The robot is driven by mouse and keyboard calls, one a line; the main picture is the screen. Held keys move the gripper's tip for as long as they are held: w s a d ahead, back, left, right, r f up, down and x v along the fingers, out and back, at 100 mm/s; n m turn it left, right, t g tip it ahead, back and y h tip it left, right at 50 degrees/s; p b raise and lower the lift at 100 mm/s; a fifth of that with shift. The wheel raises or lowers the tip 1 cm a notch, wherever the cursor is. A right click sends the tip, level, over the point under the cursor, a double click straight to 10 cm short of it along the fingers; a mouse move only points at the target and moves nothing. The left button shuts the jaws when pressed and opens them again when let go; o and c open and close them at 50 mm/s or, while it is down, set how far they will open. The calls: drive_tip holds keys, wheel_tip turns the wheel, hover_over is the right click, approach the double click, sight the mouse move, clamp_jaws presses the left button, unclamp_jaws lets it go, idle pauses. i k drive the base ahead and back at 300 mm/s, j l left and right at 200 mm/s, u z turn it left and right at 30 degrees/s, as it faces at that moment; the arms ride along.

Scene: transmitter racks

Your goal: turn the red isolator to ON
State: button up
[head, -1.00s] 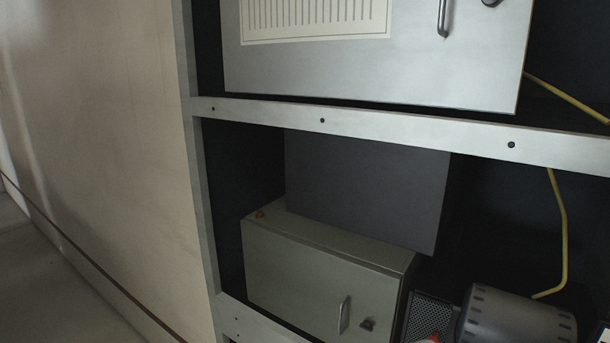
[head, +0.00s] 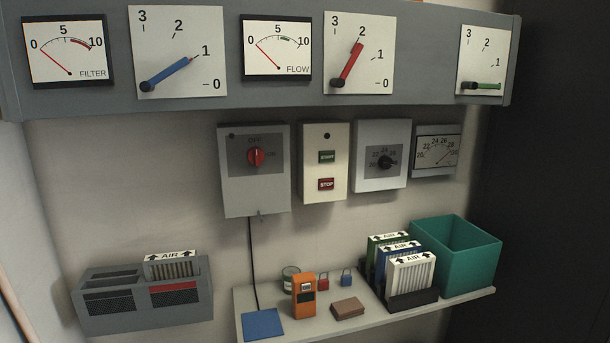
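The red isolator (head: 256,157) is a red rotary knob on a dark plate, set in a light grey wall box (head: 253,197). The knob stands upright, in line with the OFF label (head: 254,140) above it. The ON label lies to the knob's right and is partly hard to read. My gripper is not in the head view, so its state and its distance from the knob do not show.
Right of the isolator are a START/STOP box (head: 325,187), a dial box (head: 382,183) and a meter (head: 437,150). A gauge panel (head: 230,100) runs above. A shelf (head: 400,317) below carries air filters (head: 412,275), a teal bin (head: 470,257) and small items. A filter holder (head: 140,317) sits at left.

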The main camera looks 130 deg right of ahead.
sight(255, 155)
drive_tip(key=z, duration=4.35)
